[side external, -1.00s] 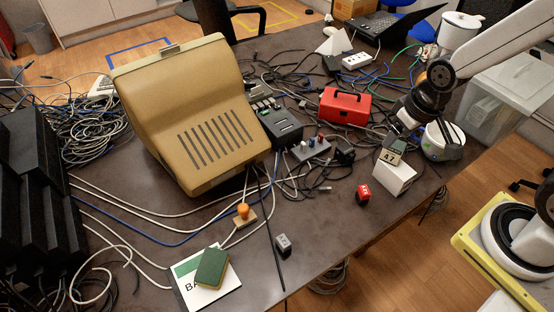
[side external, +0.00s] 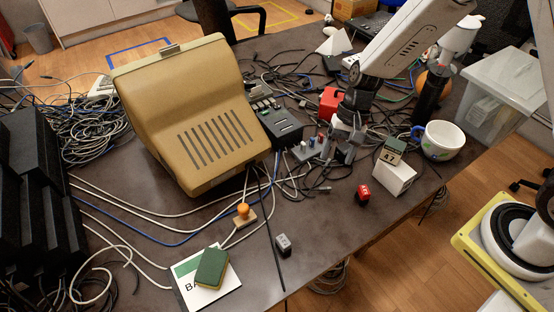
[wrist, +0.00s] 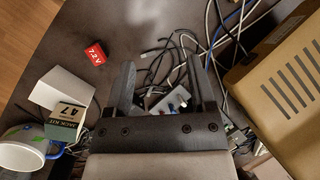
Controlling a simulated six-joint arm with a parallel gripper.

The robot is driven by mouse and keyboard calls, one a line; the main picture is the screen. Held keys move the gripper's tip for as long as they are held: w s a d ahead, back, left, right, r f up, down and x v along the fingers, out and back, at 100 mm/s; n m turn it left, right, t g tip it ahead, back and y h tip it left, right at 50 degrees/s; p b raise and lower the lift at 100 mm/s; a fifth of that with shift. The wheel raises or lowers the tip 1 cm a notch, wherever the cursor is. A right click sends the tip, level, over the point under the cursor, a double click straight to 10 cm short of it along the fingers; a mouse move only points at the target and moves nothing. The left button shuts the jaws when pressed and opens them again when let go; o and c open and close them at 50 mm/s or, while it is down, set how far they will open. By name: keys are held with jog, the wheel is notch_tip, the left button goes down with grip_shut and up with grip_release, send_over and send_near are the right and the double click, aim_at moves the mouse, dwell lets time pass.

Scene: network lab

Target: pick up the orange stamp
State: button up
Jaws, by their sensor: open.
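The orange stamp (side external: 243,211) has a round orange knob on a pale wooden base. It stands upright on the dark table in front of the beige monitor in the side view. I cannot make it out in the wrist view. My gripper (side external: 346,148) is well to the right of and behind the stamp, near a small grey box with knobs. In the wrist view my gripper (wrist: 158,75) has its two dark fingers apart, with only cables and the grey box seen between them.
The beige monitor (side external: 205,115) is a tall obstacle behind the stamp. A red battery block (side external: 363,195), white box (side external: 394,178), mug (side external: 441,140) and red case (side external: 330,101) are on the right. A grey cube (side external: 283,245) and sponge (side external: 212,268) lie in front. Cables cross the table.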

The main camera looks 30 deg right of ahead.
aim_at(244, 214)
jog(key=w+a+f+m+y, duration=0.2)
jog(key=a+f+m, duration=0.1)
jog(key=a+f, duration=0.1)
jog(key=w+a+f+m+y, duration=0.3)
jog(key=a+f, duration=0.2)
jog(key=w+a+f+m+y, duration=0.2)
jog(key=a+f+y, duration=0.1)
jog(key=a+f, duration=0.1)
jog(key=shift+w+a+f+m+g, duration=0.2)
jog(key=shift+w+a+m+g, duration=0.1)
jog(key=shift+m, duration=0.1)
jog(key=shift+w+a+f+m+y, duration=0.2)
jog(key=shift+a+f+m+y, duration=0.2)
jog(key=shift+f+y, duration=0.15)
jog(key=shift+x, duration=1.3)
jog(key=shift+x, duration=2.6)
jog(key=shift+w+r, duration=0.15)
grip_shut()
